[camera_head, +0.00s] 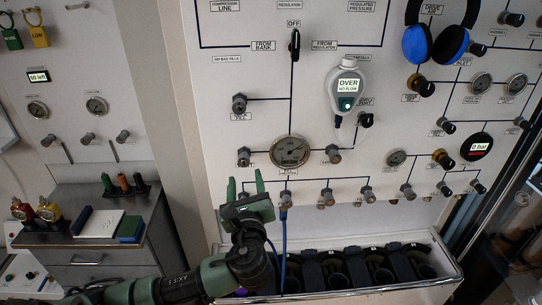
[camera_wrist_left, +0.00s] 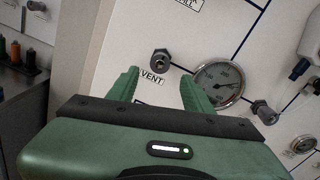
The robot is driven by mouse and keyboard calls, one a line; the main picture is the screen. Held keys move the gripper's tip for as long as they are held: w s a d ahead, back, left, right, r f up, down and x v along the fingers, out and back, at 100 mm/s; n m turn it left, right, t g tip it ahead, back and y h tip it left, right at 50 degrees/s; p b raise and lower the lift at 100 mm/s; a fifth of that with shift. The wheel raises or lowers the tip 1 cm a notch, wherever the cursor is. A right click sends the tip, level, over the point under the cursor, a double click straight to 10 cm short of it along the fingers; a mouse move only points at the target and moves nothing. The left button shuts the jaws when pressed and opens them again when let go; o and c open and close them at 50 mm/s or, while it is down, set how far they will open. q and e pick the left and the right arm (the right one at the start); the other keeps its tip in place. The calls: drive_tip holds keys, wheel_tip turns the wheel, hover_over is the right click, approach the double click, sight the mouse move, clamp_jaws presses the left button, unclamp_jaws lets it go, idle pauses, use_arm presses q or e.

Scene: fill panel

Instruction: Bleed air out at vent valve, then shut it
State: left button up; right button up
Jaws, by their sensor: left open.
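The vent valve (camera_head: 243,156) is a small dark knob on the white panel, left of a round pressure gauge (camera_head: 290,151). In the left wrist view the vent valve (camera_wrist_left: 160,61) shows beyond my fingertips, with the "VENT" label (camera_wrist_left: 152,78) beside it. My left gripper (camera_head: 246,185) is open and empty, below the vent valve in the head view and apart from it. In the left wrist view my left gripper (camera_wrist_left: 160,86) has its two green fingers spread, with the label between them. My right gripper is not in view.
A row of knobs (camera_head: 327,196) runs along the panel's lower part. A blue hose (camera_head: 284,238) hangs near my left gripper. A grey handheld meter (camera_head: 347,85) reads "OVER". A tray of dark cylinder holders (camera_head: 420,292) stands below the panel. A side bench (camera_head: 88,253) is at left.

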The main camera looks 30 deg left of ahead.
sight(244, 161)
use_arm(q)
drive_tip(key=p+x, duration=0.1)
drive_tip(key=x, duration=0.3)
drive_tip(key=p+x, duration=0.1)
drive_tip(key=x, duration=0.1)
drive_tip(key=shift+w+a+r+p, duration=0.2)
drive_tip(key=shift+a+r+p, duration=0.1)
drive_tip(key=shift+r, duration=0.05)
drive_tip(key=shift+w+a+f, duration=0.1)
drive_tip(key=shift+w+a, duration=0.15)
drive_tip(key=shift+w, duration=0.15)
clamp_jaws()
